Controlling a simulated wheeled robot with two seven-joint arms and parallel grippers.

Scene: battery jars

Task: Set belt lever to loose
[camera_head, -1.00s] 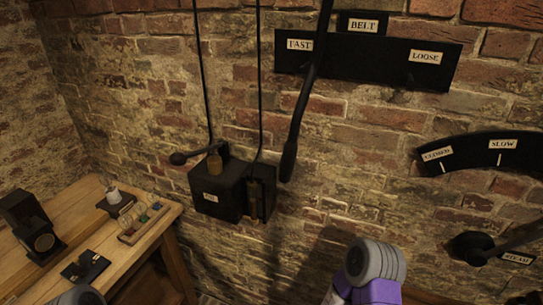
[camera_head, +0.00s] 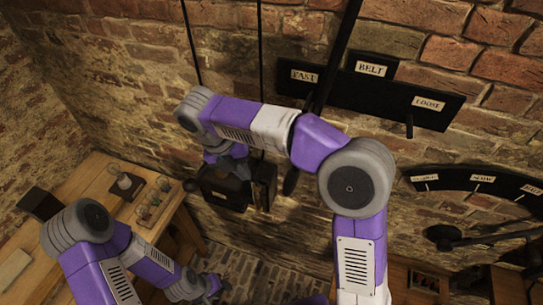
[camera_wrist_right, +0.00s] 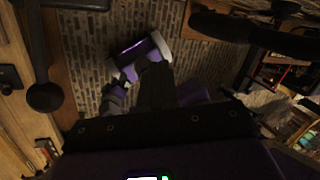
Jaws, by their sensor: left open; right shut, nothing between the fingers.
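The belt lever (camera_head: 337,52) is a long dark bar that hangs down across the black belt plate (camera_head: 375,92). It crosses the plate beside the FAST label (camera_head: 304,76), left of the LOOSE label (camera_head: 429,103). My right arm covers its middle, and its handle (camera_head: 291,181) shows below the arm. My right gripper (camera_head: 236,168) is shut and empty, left of that handle in the head view and in front of the black box. In the right wrist view its dark fingers (camera_wrist_right: 155,88) point at the floor. My left gripper (camera_head: 214,288) is open, low in the head view.
A black box (camera_head: 222,190) with rods above hangs on the brick wall. A wooden table (camera_head: 100,180) with small objects stands left. A curved labelled scale (camera_head: 475,179) and another lever (camera_head: 445,237) are right. In the right wrist view, a dark knobbed rod (camera_wrist_right: 45,97) hangs left.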

